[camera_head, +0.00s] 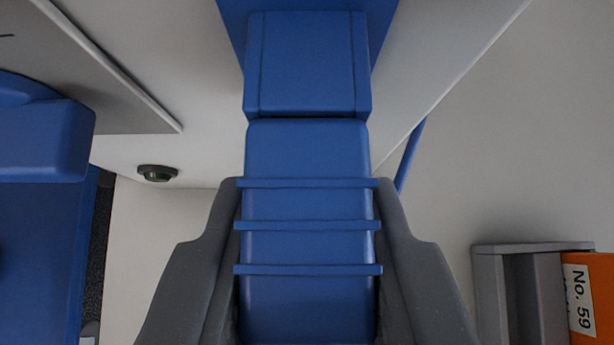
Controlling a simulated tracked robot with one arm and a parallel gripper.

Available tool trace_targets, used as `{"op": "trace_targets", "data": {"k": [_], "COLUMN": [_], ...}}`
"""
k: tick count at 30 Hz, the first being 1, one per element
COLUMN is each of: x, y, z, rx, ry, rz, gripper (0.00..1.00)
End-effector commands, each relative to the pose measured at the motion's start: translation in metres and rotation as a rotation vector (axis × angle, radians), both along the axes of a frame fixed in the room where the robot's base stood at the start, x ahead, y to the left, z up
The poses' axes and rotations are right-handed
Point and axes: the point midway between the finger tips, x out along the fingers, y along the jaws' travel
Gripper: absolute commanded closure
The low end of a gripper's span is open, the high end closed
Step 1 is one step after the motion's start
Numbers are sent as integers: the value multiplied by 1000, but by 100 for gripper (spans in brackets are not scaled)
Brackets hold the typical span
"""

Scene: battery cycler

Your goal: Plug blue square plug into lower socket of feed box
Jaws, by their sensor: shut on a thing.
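The blue square plug (308,155) is between the two grey fingers of my gripper (308,215), at the bottom centre. My gripper is shut on its ribbed body, one finger on each side. The plug points up the picture, in line with a blue socket housing (307,65) at the top centre. Only a thin dark line shows between the plug's front and the housing. I cannot tell whether the plug is inside the socket or just against it. The socket opening is hidden, and no label shows whether this is the lower socket.
Another blue block (40,140) is at the left edge. A thin blue strip (410,155) shows right of the plug. A grey holder (490,290) with an orange item (590,270) labelled "No. 59" is at lower right.

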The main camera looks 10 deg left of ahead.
Motion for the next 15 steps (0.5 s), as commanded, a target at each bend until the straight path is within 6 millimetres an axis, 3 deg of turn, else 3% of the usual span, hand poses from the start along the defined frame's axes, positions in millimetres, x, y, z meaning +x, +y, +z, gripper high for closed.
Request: {"op": "trace_targets", "data": {"k": [15], "x": [-15], "y": [-2], "z": [0], "rx": [0], "ry": [-1], "rz": [1], "gripper": [89]}}
